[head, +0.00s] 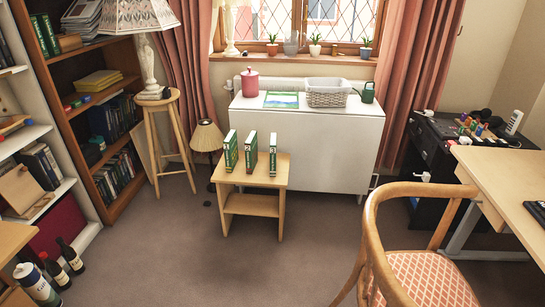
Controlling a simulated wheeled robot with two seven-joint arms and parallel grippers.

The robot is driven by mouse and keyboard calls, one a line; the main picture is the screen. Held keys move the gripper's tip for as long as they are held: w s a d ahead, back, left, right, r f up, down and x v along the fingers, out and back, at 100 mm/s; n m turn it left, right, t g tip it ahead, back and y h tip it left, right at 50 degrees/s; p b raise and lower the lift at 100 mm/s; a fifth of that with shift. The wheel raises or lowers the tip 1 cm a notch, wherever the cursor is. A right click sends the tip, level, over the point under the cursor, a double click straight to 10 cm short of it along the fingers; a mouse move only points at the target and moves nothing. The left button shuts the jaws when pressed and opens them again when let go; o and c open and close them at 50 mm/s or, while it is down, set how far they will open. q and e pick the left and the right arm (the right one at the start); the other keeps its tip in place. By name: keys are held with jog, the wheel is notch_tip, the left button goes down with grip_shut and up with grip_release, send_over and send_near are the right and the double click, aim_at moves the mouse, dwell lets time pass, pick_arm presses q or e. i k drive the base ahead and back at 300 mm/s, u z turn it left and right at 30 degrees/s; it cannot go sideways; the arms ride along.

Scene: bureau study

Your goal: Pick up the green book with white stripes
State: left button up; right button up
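Three green books with white markings stand upright on a small light-wood side table (253,183). The left green book (231,150) and the middle green book (251,151) stand side by side with a gap between them. The right green book (273,154) stands a little apart from the middle one. From here I cannot tell which of them has the white stripes, as all look alike. More green books (46,35) stand on the brown bookshelf at upper left. Neither of my grippers is in view.
A white cabinet (310,150) stands behind the side table. A round stool (160,100) with a lamp and a small floor lamp (206,137) are to its left. A wooden chair (430,275) stands at lower right. The carpet (190,250) in front is clear.

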aim_at(274, 135)
jog(key=u, duration=0.8)
jog(key=i, duration=3.25)
jog(key=z, duration=1.7)
